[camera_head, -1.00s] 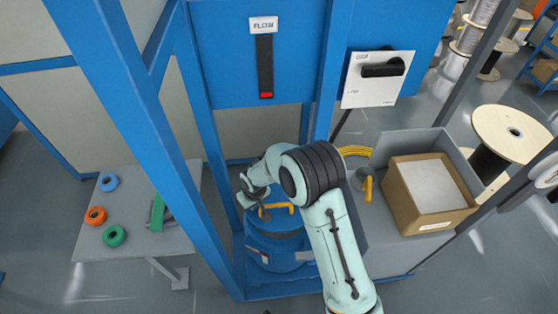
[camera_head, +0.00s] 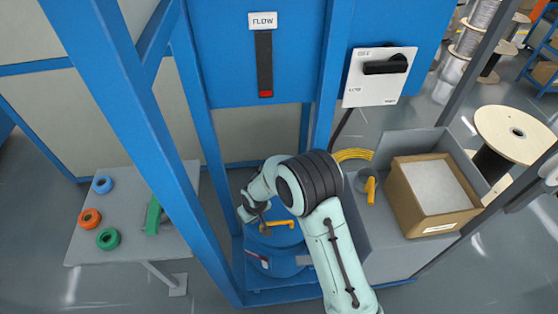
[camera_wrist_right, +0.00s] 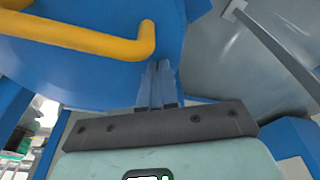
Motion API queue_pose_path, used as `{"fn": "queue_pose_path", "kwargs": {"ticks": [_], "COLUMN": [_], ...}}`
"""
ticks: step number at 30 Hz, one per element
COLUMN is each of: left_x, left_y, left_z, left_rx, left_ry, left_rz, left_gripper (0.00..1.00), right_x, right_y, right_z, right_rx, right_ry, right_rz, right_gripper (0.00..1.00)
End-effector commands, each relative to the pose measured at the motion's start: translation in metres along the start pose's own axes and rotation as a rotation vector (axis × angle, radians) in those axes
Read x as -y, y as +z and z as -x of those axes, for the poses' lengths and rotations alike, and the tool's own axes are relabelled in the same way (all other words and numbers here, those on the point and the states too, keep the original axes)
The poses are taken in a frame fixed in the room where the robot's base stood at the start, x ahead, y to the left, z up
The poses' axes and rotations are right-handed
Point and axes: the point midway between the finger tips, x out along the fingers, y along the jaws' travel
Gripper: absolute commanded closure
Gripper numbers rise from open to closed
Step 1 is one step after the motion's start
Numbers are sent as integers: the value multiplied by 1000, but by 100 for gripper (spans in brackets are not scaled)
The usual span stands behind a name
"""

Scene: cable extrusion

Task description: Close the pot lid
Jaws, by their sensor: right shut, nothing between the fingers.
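The blue pot (camera_head: 278,262) stands inside the blue frame, partly hidden by my right arm. Its blue lid (camera_head: 287,237) has a yellow handle (camera_head: 281,224) and appears to lie flat on the pot; the arm hides part of the rim. In the right wrist view the lid (camera_wrist_right: 100,75) fills the upper left, with the yellow handle (camera_wrist_right: 85,38) across it. My right gripper (camera_head: 264,229) is over the lid, left of the handle. In the wrist view its fingers (camera_wrist_right: 158,68) are together and empty, close to the lid; contact is unclear. My left gripper is out of view.
A blue frame post (camera_head: 125,130) rises left of the pot. A grey bench with a cardboard box (camera_head: 432,195) and a yellow-handled part (camera_head: 370,189) stands right. A left table (camera_head: 130,235) holds colored rings. A switch panel (camera_head: 377,77) hangs above.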

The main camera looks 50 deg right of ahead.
Motion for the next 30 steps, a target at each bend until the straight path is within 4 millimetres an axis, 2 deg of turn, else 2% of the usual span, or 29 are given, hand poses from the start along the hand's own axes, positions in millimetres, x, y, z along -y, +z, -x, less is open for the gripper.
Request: {"fn": "queue_pose_path", "kwargs": {"ticks": [1,2,13,15,30], "left_x": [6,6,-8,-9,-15], "left_y": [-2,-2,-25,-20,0], "left_z": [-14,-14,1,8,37], "left_rx": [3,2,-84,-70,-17], "left_ry": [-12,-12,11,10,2], "left_rz": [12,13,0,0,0], "left_gripper": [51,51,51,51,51], "right_x": [0,0,0,0,0], "right_y": [1,1,1,-2,-13], "right_z": [-3,-3,-3,9,60], "right_rx": [1,1,1,-1,-1], "right_ry": [0,0,0,0,0], "right_rz": [0,0,0,0,0], "right_gripper": [100,100,100,100,100]}}
